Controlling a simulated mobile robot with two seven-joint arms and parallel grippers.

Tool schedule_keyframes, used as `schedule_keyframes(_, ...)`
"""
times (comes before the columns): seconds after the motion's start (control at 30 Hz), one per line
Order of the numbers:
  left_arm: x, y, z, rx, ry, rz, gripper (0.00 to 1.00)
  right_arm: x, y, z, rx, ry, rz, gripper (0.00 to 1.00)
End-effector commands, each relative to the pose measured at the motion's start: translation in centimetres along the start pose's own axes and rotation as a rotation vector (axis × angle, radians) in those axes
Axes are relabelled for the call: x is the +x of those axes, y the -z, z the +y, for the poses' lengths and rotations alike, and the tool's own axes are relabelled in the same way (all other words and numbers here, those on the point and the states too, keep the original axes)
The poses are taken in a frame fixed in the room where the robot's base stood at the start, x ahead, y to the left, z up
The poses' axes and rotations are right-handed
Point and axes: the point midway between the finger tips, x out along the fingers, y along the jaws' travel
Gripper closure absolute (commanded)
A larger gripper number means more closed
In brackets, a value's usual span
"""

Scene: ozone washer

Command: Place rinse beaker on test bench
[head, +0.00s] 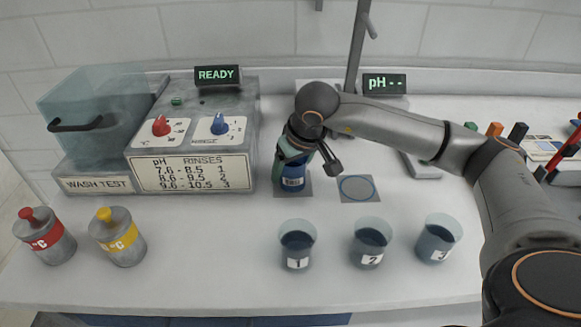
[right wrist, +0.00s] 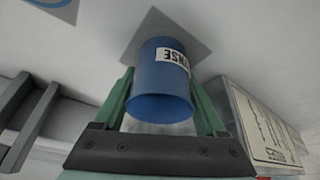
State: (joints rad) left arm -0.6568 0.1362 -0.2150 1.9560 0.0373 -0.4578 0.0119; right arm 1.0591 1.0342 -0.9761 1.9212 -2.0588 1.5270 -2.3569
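The blue rinse beaker (head: 293,178) stands upright at a grey square pad (head: 306,187), right of the wash tester. In the right wrist view, the rinse beaker (right wrist: 160,82) shows its white label, with the pad (right wrist: 200,42) behind it. My right gripper (head: 302,158) reaches down around the beaker. Its green fingers (right wrist: 163,100) lie on both sides of the wall, very close or touching; I cannot tell whether they grip it. I cannot tell whether the base rests on the pad. My left gripper is not in view.
A second pad with a blue ring (head: 357,188) lies empty to the right. Three numbered beakers (head: 297,245) (head: 370,243) (head: 437,240) stand in front. The wash tester (head: 192,172) stands close left. Red (head: 45,236) and yellow (head: 117,237) canisters stand at far left. The front middle is clear.

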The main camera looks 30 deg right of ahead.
Motion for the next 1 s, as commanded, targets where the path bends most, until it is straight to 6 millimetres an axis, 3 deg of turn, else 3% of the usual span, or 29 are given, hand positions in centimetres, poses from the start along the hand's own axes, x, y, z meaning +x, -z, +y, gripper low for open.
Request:
schedule_keyframes(0.2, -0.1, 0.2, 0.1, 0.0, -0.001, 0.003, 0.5, -0.1, 0.0, 0.0, 0.0, 0.0, 0.0, 0.02)
schedule_keyframes(0.57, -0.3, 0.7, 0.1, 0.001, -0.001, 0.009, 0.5, -0.8, 0.2, 0.0, 0.0, 0.0, 0.002, 0.02)
schedule_keyframes(1.0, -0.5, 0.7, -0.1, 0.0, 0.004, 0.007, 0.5, -9.7, 0.3, 0.0, -0.002, 0.001, 0.006, 0.02)
